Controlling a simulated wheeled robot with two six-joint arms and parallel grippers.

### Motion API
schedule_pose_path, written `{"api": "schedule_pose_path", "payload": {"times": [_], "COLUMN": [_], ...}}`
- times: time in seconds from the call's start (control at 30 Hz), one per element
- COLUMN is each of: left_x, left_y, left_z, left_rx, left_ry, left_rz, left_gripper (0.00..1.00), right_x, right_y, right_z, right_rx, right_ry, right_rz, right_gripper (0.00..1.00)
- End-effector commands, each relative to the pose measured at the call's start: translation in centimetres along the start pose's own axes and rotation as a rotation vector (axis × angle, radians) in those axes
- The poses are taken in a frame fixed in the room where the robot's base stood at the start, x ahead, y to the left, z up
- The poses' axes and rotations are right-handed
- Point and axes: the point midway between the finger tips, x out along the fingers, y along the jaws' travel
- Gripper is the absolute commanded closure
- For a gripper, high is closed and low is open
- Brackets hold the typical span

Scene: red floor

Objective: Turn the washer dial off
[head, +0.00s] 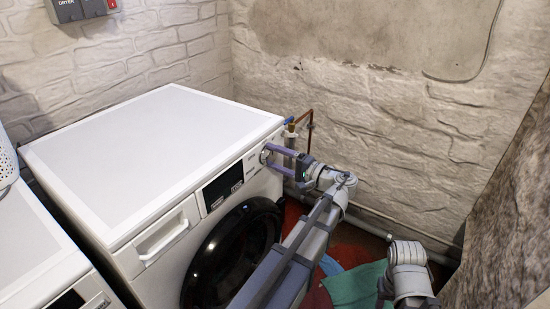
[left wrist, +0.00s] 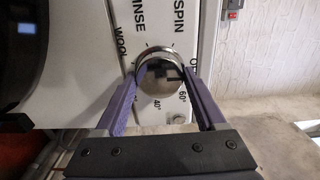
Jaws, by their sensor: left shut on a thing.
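The white washer (head: 150,150) stands against the wall, with its dark round door (head: 232,255) on the front. Its silver dial (left wrist: 160,88) is at the right end of the front panel, ringed by marks such as SPIN, RINSE, WOOL, 40° and 60°. My left gripper (head: 265,153) reaches the dial from the front. In the left wrist view its purple fingers (left wrist: 161,76) lie on either side of the dial and are shut on it. I cannot tell which mark the dial points at. Part of my right arm shows at the lower right, but no right fingers are visible.
A second white machine (head: 35,245) stands at the left. A copper pipe and blue valve (head: 289,121) are just beyond the washer's right corner. A green cloth (head: 355,287) lies on the red floor. A dryer switch box (head: 80,10) is on the wall.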

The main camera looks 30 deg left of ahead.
Motion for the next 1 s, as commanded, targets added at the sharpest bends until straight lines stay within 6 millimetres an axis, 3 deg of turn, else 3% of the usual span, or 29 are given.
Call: {"api": "schedule_pose_path", "payload": {"times": [0.23, 0.27, 0.5, 0.77, 1.0], "left_x": [0.0, 0.0, 0.0, -0.2, -3.5], "left_y": [0.1, 0.1, 0.1, 0.0, 0.0], "left_z": [0.1, 0.1, 0.0, 0.0, -0.1], "left_rx": [-0.002, -0.002, -0.001, 0.0, 0.0], "left_ry": [-0.001, -0.001, -0.001, 0.0, 0.004], "left_rz": [0.003, 0.003, 0.002, 0.001, 0.001], "left_gripper": [0.84, 0.26, 0.0, 0.0, 0.0], "right_x": [0.0, 0.0, 0.0, 0.0, 0.0], "right_y": [0.0, 0.0, 0.0, 0.0, 0.0], "right_z": [0.0, 0.0, 0.0, 0.0, 0.0], "right_rx": [0.0, 0.0, 0.0, 0.0, 0.0], "right_ry": [0.0, 0.0, 0.0, 0.0, 0.0], "right_rz": [0.0, 0.0, 0.0, 0.0, 0.0], "right_gripper": [0.5, 0.5, 0.5, 0.5, 0.5]}}
